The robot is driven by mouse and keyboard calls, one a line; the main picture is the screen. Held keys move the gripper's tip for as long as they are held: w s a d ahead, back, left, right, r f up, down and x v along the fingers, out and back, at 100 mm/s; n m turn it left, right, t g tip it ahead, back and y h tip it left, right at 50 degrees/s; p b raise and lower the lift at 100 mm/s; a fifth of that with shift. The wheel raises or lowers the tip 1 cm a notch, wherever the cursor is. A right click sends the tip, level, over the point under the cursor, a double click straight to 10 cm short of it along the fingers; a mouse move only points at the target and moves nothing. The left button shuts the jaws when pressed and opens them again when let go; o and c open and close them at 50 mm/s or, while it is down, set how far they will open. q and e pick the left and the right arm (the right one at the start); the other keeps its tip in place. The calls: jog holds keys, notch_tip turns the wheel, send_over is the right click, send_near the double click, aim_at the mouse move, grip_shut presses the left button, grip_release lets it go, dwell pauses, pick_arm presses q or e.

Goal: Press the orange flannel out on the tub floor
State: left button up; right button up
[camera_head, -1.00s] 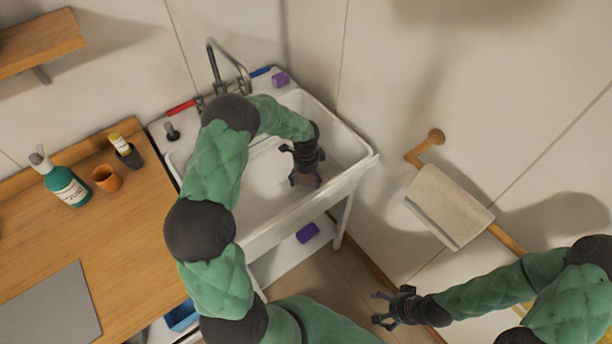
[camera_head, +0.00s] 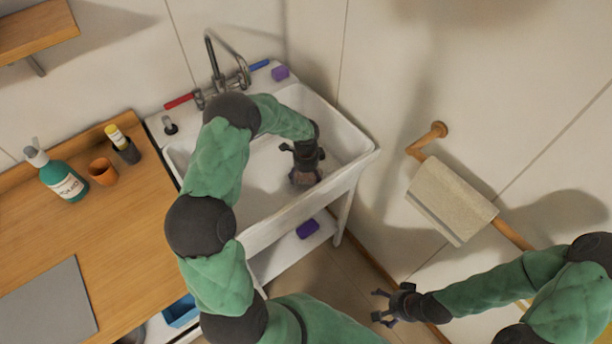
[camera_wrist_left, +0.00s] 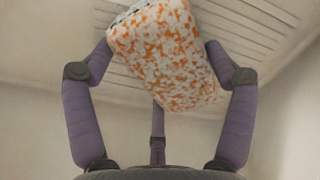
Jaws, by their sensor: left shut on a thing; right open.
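The orange flannel (camera_wrist_left: 168,52), mottled orange and white, shows in the left wrist view as a thick, compact pad between the fingers. My left gripper (camera_head: 304,164) is down inside the white tub (camera_head: 258,212) and shut on the flannel. In the head view only a small brownish bit of the flannel (camera_head: 305,180) shows below the fingers, close to the tub floor. Whether it touches the floor I cannot tell. In the left wrist view the ribbed tub floor (camera_wrist_left: 245,25) lies beyond the flannel. My right gripper (camera_head: 388,305) is open and empty, outside the tub at lower right.
A tap (camera_head: 222,72) rises at the tub's back. A purple block (camera_head: 280,73) sits on the back rim, another (camera_head: 307,229) on the shelf below. A wooden counter (camera_head: 120,220) with a pump bottle (camera_head: 62,180) stands left. A towel (camera_head: 450,200) hangs on a wall rail.

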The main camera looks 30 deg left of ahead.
pick_arm(q)
jog(key=shift+f+b, duration=0.4)
jog(key=shift+f, duration=0.25)
dwell(0.3)
jog(key=shift+s+d+f, duration=0.1)
jog(key=shift+s+f, duration=0.05)
dwell(2.2)
jog(key=shift+p, duration=0.35)
dwell(2.2)
jog(key=shift+w+r+p, duration=0.2)
jog(key=shift+r+p, duration=0.5)
jog(key=shift+r, duration=0.35)
notch_tip(320, 180, up, 13)
jog(key=p, duration=0.9)
